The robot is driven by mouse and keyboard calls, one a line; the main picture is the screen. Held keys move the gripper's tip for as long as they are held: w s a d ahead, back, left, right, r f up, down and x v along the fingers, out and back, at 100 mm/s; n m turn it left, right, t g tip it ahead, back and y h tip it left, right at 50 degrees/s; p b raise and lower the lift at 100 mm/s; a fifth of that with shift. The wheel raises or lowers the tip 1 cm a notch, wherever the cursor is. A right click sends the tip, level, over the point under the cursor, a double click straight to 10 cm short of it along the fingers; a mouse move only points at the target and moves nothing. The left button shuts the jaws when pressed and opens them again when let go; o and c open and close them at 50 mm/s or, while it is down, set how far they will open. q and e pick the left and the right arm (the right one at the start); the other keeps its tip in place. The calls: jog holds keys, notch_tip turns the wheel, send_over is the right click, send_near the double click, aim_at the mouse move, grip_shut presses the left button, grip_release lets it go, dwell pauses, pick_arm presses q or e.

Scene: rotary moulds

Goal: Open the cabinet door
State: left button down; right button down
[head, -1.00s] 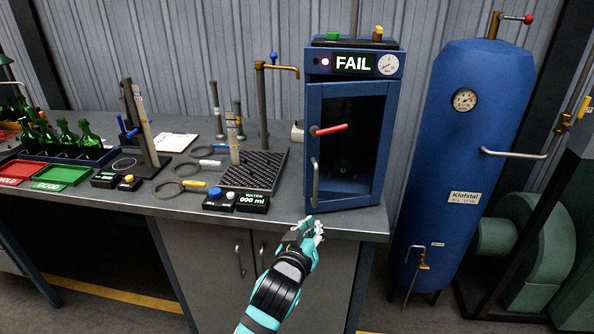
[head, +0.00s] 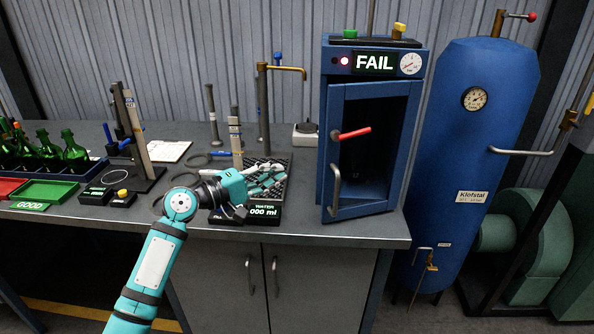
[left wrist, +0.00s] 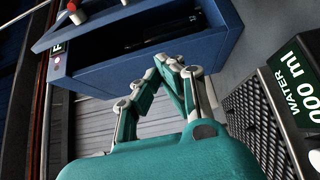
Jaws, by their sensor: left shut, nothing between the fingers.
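The blue cabinet (head: 374,63) stands at the right end of the bench, its lit display reading FAIL. Its door (head: 384,208) has a dark window, a red lever (head: 352,133) and a vertical grey handle (head: 334,188); I cannot tell whether it is ajar. My left gripper (head: 278,178) is shut and empty, above the bench left of the cabinet, fingers pointing right and apart from the handle. In the left wrist view, its fingers (left wrist: 172,68) converge in front of the blue cabinet (left wrist: 105,75). My right gripper is not in view.
A water display (head: 263,212) and a dark grid (head: 277,160) lie by my left gripper. Upright posts (head: 264,105) stand behind. A blue tank (head: 470,150) stands right of the cabinet. Green bottles (head: 75,150) and a green tray (head: 48,192) are at left.

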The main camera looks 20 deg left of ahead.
pick_arm(q)
jog(key=p+x, duration=0.1)
jog(key=x, duration=0.8)
jog(key=shift+w+d+p, duration=0.1)
jog(key=shift+d+p, duration=0.05)
jog(key=shift+p, duration=0.25)
jog(key=s+d+p, duration=0.2)
jog(key=s, duration=0.1)
jog(key=shift+d+f, duration=0.1)
jog(key=shift+d, duration=0.2)
